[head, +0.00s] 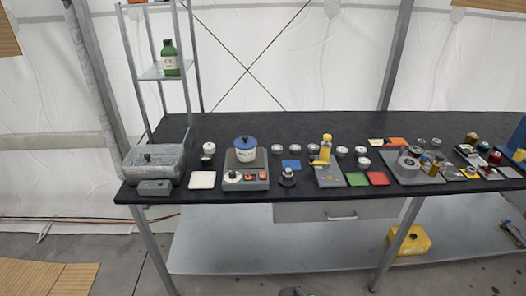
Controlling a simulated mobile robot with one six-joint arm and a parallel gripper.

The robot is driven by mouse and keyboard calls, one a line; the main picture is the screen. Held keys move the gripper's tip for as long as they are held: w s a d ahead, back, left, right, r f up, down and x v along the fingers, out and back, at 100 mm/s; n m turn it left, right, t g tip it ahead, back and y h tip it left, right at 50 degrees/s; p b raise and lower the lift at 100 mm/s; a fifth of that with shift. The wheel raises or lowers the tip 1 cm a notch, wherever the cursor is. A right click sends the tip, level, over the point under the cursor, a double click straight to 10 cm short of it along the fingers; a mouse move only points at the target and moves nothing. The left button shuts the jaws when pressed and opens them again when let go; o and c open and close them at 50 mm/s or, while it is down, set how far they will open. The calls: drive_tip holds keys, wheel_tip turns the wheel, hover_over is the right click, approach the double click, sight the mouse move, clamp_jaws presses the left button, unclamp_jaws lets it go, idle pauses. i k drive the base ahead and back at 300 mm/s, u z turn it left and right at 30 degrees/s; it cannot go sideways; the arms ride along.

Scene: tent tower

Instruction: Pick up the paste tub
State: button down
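A white tub with a blue lid (246,154), most likely the paste tub, stands upright on the plate of a grey bench scale (245,181). Its label has dark print too small to read. The scale sits near the front edge of the black bench, left of the middle, with orange buttons on its front. A small dark shape at the bottom edge cannot be made out.
A green bottle (170,58) stands on a rack shelf. A yellow device (326,151), small jars and coloured pads crowd the right. The back of the bench (290,124) is clear.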

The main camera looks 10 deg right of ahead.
sight(242, 156)
drive_tip(key=z, duration=0.05)
drive_tip(key=k, duration=0.45)
drive_tip(key=u, duration=0.3)
drive_tip(key=i, duration=0.9)
drive_tip(key=u, duration=0.8)
